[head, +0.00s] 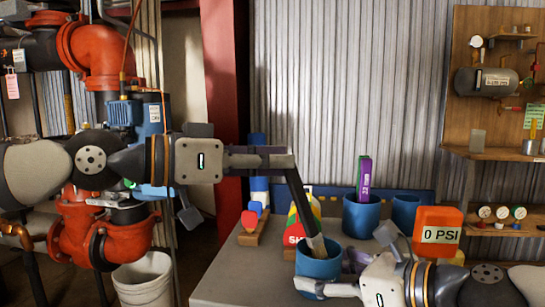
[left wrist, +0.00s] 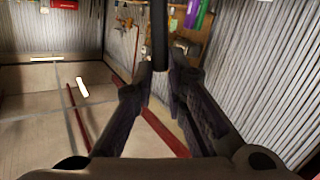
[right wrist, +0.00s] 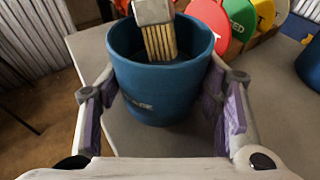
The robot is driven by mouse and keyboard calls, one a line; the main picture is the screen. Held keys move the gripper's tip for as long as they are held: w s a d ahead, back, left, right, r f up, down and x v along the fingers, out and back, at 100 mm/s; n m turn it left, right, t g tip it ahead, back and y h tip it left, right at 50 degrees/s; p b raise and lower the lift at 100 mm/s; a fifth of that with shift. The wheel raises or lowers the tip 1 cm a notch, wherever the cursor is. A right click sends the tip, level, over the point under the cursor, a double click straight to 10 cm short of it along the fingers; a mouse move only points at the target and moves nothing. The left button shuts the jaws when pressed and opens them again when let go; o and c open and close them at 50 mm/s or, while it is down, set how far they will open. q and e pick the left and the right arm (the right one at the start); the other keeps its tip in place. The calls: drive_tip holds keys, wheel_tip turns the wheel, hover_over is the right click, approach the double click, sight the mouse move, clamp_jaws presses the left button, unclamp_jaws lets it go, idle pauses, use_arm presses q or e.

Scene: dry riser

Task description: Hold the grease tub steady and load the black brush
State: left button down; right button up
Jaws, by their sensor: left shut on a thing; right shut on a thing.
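The grease tub (head: 316,268) is a blue, open-topped cup upright on the grey table. My right gripper (head: 332,275) has one finger on each side of the tub and is shut on it; the tub also shows between the fingers in the right wrist view (right wrist: 158,92). My left gripper (head: 288,160) is shut on the upper end of the black brush (head: 301,203). The brush slants down, its pale bristles (right wrist: 160,42) inside the tub's mouth. The handle rises between the fingers in the left wrist view (left wrist: 160,38). I cannot tell whether the bristles touch grease.
Another blue cup (head: 361,217) with a purple marker-like stick stands behind the tub. Coloured tags (head: 301,212) in a wooden holder stand behind left. An orange "0 PSI" sign (head: 438,233) is at right. Red pipework (head: 98,55) and a white bucket (head: 143,279) are at left.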

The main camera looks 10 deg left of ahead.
use_arm(q)
drive_tip(key=shift+f, duration=0.7)
idle(1.1)
wheel_tip(320, 180, up, 7)
idle(0.7)
drive_tip(key=shift+r, duration=0.1)
use_arm(e)
drive_tip(key=o, duration=0.9)
